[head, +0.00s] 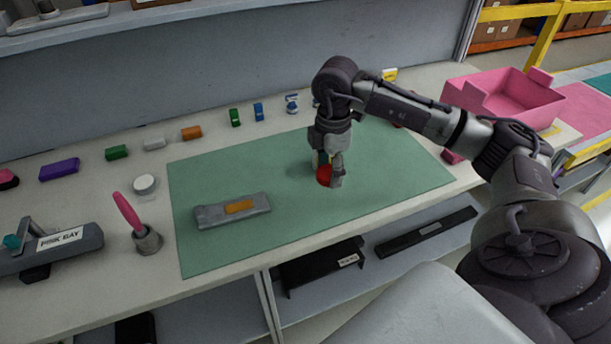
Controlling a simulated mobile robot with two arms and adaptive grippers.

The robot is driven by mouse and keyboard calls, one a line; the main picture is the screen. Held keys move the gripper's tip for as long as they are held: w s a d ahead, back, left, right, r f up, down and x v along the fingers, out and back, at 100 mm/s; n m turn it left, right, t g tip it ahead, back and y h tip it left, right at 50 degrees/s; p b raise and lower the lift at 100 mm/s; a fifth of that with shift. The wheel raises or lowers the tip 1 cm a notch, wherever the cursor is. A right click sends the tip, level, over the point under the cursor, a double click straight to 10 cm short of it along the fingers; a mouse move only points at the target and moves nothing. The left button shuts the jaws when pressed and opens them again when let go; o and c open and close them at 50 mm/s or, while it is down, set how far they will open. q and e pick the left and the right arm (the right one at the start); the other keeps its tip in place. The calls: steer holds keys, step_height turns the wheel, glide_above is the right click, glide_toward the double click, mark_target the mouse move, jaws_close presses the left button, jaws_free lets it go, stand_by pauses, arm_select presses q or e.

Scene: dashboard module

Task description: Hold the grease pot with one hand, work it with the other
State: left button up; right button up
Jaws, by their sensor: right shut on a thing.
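A small grey pot (148,240) with a pink-handled tool (127,212) standing tilted in it is on the pale bench at left, beside the green mat; it looks like the grease pot, though no label is readable. My right gripper (328,175) points down over the right half of the mat, shut on a red thing (324,177). The fingers hide part of the red thing, and I cannot tell whether it touches the mat. The pot stands well to the left of my right gripper. My left gripper is not in view.
The green mat (210,170) holds a grey block with an orange patch (232,210). A labelled grey stand (50,248) is at far left, a white round thing (144,184) behind the pot. Several small coloured blocks line the back. A pink bin (508,98) is at right.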

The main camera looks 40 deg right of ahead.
steer(key=shift+s+d+r, duration=0.45)
steer(key=shift+s+r, duration=0.1)
steer(key=shift+s, duration=0.2)
steer(key=shift+s+d+r, duration=0.4)
steer(key=shift+s+r, duration=0.1)
steer(key=shift+s, duration=0.2)
steer(key=s+a+f+m, duration=0.1)
steer(key=s+a+m, duration=0.1)
steer(key=a+m, duration=0.5)
steer(key=s+a+f+m, duration=0.2)
steer(key=a+m, duration=0.6)
steer(key=a, duration=0.4)
steer(key=shift+s+a+f, duration=0.25)
steer(key=shift+s+f, duration=0.05)
steer(key=shift+s, duration=0.15)
